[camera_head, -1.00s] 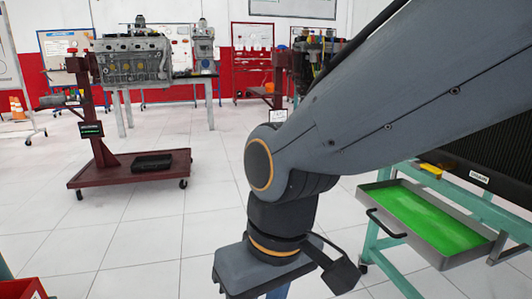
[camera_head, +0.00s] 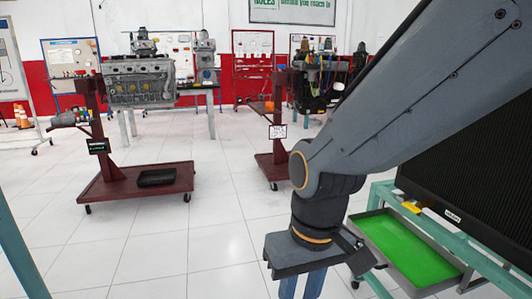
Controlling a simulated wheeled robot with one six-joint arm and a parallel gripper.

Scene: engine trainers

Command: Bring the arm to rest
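My arm reaches in from the upper right of the head view and bends down at a joint with an orange ring. My gripper (camera_head: 301,284) hangs below the wrist at the bottom of the picture, pointing down. Blue finger parts show beneath its dark housing, but the fingertips are cut off by the lower edge. Whether it is open or shut does not show. Nothing is seen in it.
A green-floored tray (camera_head: 408,250) on a teal frame stands close at the right, beside a black radiator-like panel (camera_head: 480,150). A dark red engine stand (camera_head: 135,183) with an engine block (camera_head: 140,82) is at the left. White tiled floor (camera_head: 175,245) lies clear between.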

